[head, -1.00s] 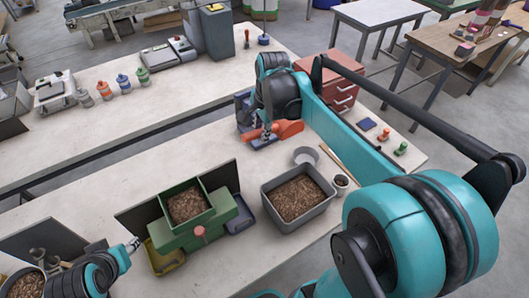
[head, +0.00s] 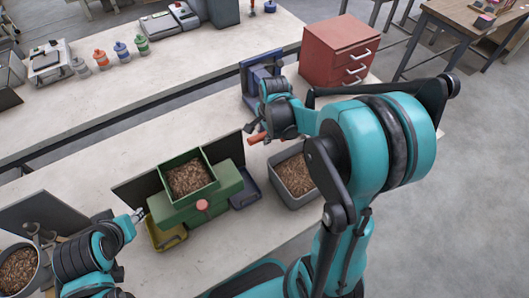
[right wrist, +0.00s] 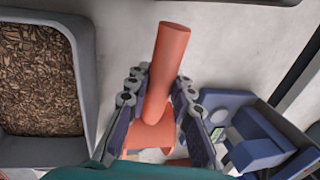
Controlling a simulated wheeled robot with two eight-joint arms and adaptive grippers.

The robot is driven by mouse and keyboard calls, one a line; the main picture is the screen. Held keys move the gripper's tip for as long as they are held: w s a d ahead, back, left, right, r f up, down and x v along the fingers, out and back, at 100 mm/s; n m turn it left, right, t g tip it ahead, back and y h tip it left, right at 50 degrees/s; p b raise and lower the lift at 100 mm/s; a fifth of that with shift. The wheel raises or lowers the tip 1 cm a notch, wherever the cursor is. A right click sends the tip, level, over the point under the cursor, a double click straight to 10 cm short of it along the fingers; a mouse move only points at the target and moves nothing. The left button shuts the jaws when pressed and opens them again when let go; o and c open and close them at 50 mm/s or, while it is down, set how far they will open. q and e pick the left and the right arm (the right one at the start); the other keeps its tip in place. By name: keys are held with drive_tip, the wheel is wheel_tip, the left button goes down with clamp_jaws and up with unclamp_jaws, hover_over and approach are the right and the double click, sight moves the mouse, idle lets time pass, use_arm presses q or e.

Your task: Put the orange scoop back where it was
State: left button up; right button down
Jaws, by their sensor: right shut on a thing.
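My right gripper (right wrist: 160,98) is shut on the orange scoop (right wrist: 168,60). In the right wrist view its round handle points up past the fingers, and the scoop body is partly hidden below. In the head view a short piece of the scoop (head: 258,138) shows left of the right gripper (head: 268,134), close to the far edge of the grey bin. The blue holder (head: 262,75) stands behind the gripper, and in the right wrist view it (right wrist: 262,145) is right of the scoop, apart from its handle. My left gripper (head: 138,214) is at the left; its fingers are too small to judge.
The grey bin (head: 287,194) of brown pellets is just below the scoop. The green bagger (head: 192,212) with a filled hopper stands left of it. A red drawer cabinet (head: 338,48) stands right of the blue holder. Bare table lies left of the holder.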

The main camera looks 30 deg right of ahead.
sight(263, 154)
drive_tip(key=x, duration=0.2)
drive_tip(key=s+b+x, duration=0.1)
drive_tip(key=x, duration=0.2)
drive_tip(key=b+x, duration=0.1)
drive_tip(key=x, duration=0.2)
drive_tip(key=shift+s+f, duration=0.3)
drive_tip(key=shift+r, duration=0.15)
drive_tip(key=c, duration=1.7)
unclamp_jaws()
drive_tip(key=shift+f+b, duration=0.25)
drive_tip(key=shift+b, duration=0.1)
drive_tip(key=shift+c, duration=0.2)
drive_tip(key=o, duration=0.4)
drive_tip(key=shift+r, duration=0.1)
drive_tip(key=shift+r, duration=0.1)
